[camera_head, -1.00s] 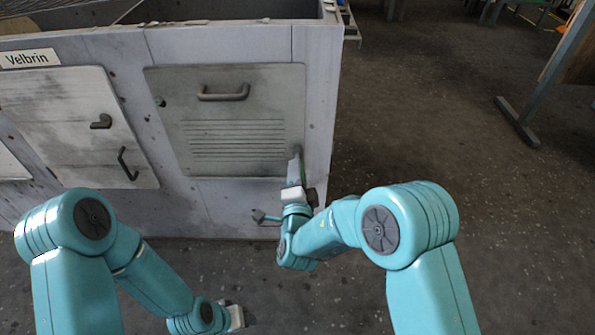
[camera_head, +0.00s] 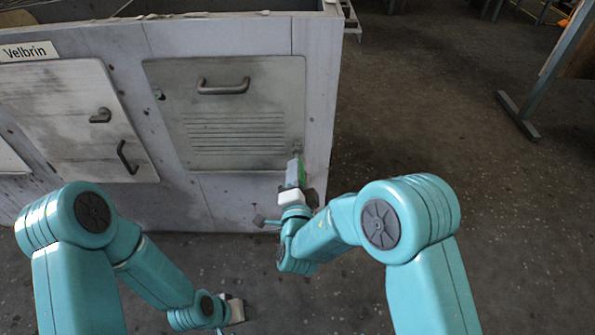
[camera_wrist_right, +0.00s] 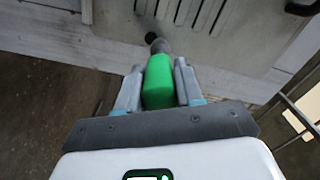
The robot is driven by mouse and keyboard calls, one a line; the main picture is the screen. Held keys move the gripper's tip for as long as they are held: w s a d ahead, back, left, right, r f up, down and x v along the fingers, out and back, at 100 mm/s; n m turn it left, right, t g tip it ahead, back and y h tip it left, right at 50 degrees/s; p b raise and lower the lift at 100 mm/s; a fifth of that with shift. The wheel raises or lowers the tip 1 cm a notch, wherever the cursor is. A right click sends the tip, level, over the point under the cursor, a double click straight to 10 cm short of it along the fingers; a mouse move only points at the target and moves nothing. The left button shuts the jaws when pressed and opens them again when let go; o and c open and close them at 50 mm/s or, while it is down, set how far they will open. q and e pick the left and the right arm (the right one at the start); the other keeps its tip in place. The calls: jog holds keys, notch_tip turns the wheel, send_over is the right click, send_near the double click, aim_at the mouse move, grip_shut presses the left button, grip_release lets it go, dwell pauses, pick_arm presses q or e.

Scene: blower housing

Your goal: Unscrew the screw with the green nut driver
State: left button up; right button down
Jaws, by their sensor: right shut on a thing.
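The green nut driver (camera_wrist_right: 158,82) is held between the two fingers of my right gripper (camera_wrist_right: 158,88) in the right wrist view. Its grey socket end (camera_wrist_right: 160,46) points at the panel, close to a small dark round spot (camera_wrist_right: 151,37). I cannot tell whether that spot is the screw or whether the socket touches it. In the head view my right gripper (camera_head: 295,174) is at the lower right corner of the vented panel (camera_head: 225,112), with a strip of green showing. My left gripper (camera_head: 236,311) is low over the floor; its fingers are not clear.
The grey housing (camera_head: 318,110) carries the vented panel with a handle (camera_head: 223,87). Left of it is another door (camera_head: 75,130) with two dark handles, below a "Velbrin" label (camera_head: 28,52). The floor (camera_head: 420,120) right of the housing is open up to a metal stand (camera_head: 520,115).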

jog(key=s, duration=1)
jog(key=shift+s+b, duration=0.3)
jog(key=shift+s, duration=0.1)
